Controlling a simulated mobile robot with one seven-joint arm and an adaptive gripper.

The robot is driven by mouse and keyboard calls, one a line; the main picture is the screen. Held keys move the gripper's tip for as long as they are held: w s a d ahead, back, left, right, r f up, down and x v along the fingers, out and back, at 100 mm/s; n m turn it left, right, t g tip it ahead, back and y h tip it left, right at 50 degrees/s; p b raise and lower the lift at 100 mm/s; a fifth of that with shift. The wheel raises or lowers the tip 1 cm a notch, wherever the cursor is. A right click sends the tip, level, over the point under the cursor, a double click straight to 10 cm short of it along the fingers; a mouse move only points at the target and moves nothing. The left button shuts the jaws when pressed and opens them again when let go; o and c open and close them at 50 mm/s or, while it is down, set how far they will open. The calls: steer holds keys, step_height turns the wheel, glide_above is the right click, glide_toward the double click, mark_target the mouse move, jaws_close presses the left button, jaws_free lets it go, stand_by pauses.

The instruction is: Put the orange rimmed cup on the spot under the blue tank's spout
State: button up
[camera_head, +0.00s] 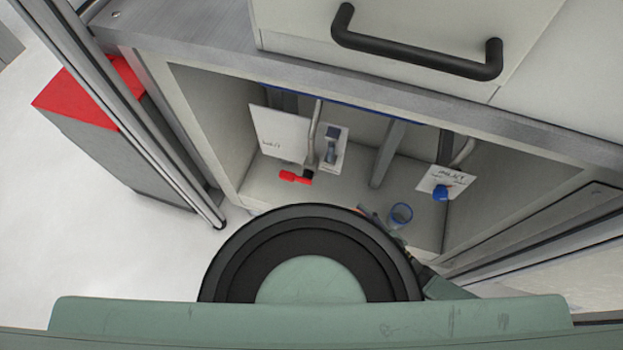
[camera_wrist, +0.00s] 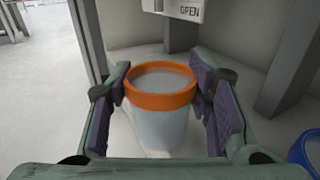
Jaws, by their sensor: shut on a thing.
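The orange rimmed cup (camera_wrist: 160,100) is upright between the purple pads of my gripper (camera_wrist: 160,88) in the wrist view. It is a pale, frosted cup with a broad orange band at the top. My gripper is shut on it, with one pad on each side. A blue valve handle (camera_head: 441,193) hangs at the right of the open cabinet, below a white sign and beside a grey bent pipe (camera_head: 462,151). No blue tank body or marked spot is clearly visible.
A blue rimmed cup (camera_head: 400,214) stands in the cabinet, also at the right edge of the wrist view (camera_wrist: 306,152). A red valve handle (camera_head: 296,177) is at left. A grey upright post (camera_head: 387,153) divides the cabinet. The counter edge (camera_head: 420,105) overhangs it.

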steer(key=x, duration=1.3)
steer(key=shift+s, duration=0.15)
steer(key=x, duration=0.4)
steer(key=shift+a+f+p, duration=0.1)
steer(key=shift+a+p, duration=0.05)
steer(key=shift+p, duration=0.2)
steer(key=shift+f, duration=0.65)
steer(key=shift+d+f, duration=0.1)
steer(key=shift+d, duration=0.1)
steer(key=shift+f+b, duration=0.2)
steer(key=shift+b, duration=0.15)
steer(key=o, duration=1.1)
